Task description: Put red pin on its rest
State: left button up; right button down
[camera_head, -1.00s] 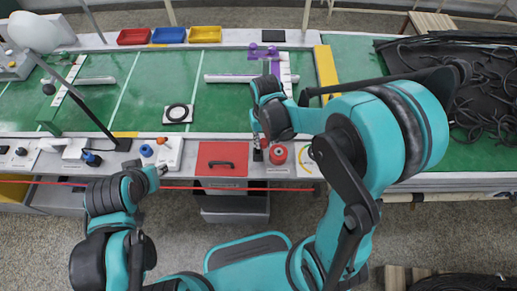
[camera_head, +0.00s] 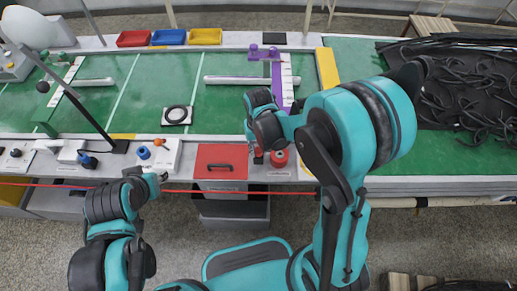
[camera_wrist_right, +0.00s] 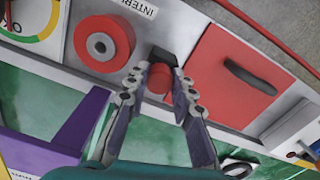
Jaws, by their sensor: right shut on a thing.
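The red pin (camera_wrist_right: 159,78) shows in the right wrist view between the fingertips of my right gripper (camera_wrist_right: 158,92), which is shut on it. A small black block (camera_wrist_right: 164,56), perhaps the rest, lies just beyond the pin. I cannot tell whether the pin touches it. In the head view my right gripper (camera_head: 257,150) is at the front strip of the bench, between the red panel and the red round part; its tips are partly hidden. My left gripper (camera_head: 158,179) is in front of the bench at the left, and its jaws are too small to read.
A red panel with a black handle (camera_head: 221,162) lies left of my right gripper. A red round part with a grey centre (camera_wrist_right: 102,42) is close on its other side. A taut red line (camera_head: 60,185) runs along the bench front. A purple bracket (camera_head: 276,80) stands behind.

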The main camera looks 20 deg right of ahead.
aim_at(258, 150)
jog(key=c, duration=1.3)
grip_release()
jog(key=shift+r+p, duration=0.35)
jog(key=shift+p, duration=0.1)
notch_tip(258, 150, up, 11)
jog(key=p, duration=0.4)
jog(key=s+d+r+t, duration=0.4)
jog(key=s+r+t, duration=0.3)
jog(key=s+r, duration=0.2)
jog(key=shift+s+d+n, duration=0.3)
jog(key=shift+s+d, duration=0.05)
jog(key=shift+s, duration=0.25)
